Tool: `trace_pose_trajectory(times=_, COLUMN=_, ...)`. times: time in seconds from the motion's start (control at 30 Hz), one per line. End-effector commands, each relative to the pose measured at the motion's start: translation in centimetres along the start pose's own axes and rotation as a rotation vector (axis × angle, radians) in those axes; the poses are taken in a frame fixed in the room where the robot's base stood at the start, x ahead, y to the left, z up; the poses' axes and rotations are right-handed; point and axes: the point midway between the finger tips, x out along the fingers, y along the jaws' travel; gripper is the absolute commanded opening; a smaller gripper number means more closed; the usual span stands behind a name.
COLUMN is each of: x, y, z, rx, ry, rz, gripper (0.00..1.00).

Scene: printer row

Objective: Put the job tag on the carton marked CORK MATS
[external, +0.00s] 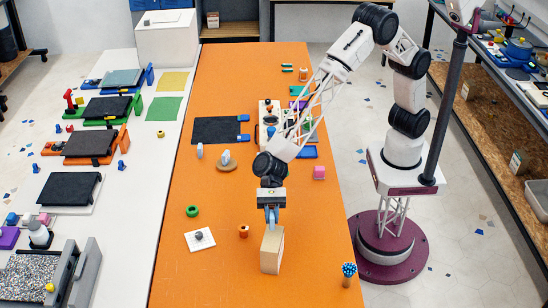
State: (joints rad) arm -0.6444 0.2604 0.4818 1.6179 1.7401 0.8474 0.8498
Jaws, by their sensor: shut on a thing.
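My gripper (271,218) points straight down over the orange table, with its blue fingers close together. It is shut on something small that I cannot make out. A tall beige box (271,252) stands upright directly below the fingertips. The fingers overlap its top edge in this view, so I cannot tell whether they touch it. No lettering is legible on the box, so I cannot tell whether it is the CORK MATS carton. I cannot pick out the job tag.
Near the gripper are a white card with a grey knob (200,239), a green ring (192,211), an orange spool (243,231) and a cup of blue sticks (348,274). The table's front left is clear.

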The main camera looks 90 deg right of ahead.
Motion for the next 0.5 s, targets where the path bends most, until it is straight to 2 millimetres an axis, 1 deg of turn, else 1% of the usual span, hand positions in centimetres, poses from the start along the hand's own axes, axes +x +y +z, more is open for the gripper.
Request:
trace_pose_trajectory(times=0.1, x=0.5, y=0.0, z=-1.3, rx=0.001, ry=0.001, rz=0.001, gripper=0.00)
trace_pose_trajectory(times=0.2, x=0.8, y=0.0, z=-2.1, rx=0.001, ry=0.001, rz=0.001, gripper=0.00)
trace_pose_trajectory(times=0.5, x=0.9, y=0.0, z=-2.3, rx=-0.001, ry=0.000, rz=0.000, gripper=0.00)
